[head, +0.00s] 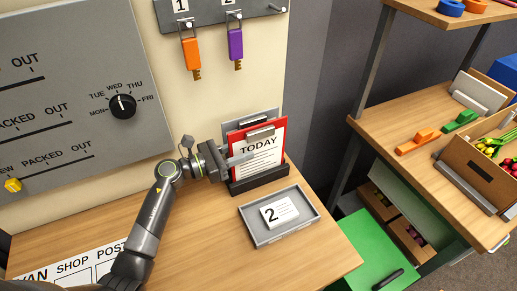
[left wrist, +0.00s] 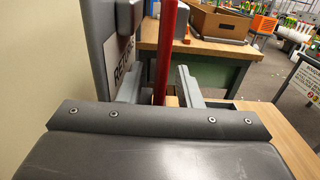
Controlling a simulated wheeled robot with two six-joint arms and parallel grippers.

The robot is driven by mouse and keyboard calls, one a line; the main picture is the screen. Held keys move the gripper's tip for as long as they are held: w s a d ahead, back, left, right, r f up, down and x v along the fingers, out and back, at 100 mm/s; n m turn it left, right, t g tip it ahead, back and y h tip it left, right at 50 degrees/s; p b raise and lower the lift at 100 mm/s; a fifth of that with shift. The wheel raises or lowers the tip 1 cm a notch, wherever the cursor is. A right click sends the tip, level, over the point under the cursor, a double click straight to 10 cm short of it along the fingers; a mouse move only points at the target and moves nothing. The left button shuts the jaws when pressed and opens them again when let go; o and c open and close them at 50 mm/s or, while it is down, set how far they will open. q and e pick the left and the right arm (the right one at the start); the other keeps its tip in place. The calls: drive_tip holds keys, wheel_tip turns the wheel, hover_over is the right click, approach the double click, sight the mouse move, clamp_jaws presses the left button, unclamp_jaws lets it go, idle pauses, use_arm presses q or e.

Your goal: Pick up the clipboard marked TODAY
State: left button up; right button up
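The red clipboard (head: 284,135) marked TODAY stands upright in a dark holder (head: 262,181) on the wooden table, in front of a grey clipboard. My left gripper (head: 238,160) is at its left edge in the head view. In the left wrist view the red clipboard (left wrist: 166,45) shows edge-on between the open fingers of my left gripper (left wrist: 160,87). Gaps show between it and both fingers, so it is not clamped. The grey clipboard (left wrist: 104,30), with partly hidden lettering, is close by the left finger. My right gripper is in neither view.
A grey tray (head: 259,238) with a card marked 2 lies just in front of the holder. A grey panel with a knob (head: 123,106) and hanging orange (head: 191,53) and purple (head: 235,44) key tags are on the wall. Shelves (head: 395,110) stand to the right.

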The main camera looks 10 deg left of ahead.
use_arm(q)
drive_tip(key=shift+x, duration=0.9)
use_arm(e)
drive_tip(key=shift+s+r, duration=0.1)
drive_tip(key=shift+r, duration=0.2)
use_arm(q)
drive_tip(key=shift+a, duration=0.1)
drive_tip(key=shift+c, duration=0.3)
clamp_jaws()
drive_tip(key=shift+r, duration=0.15)
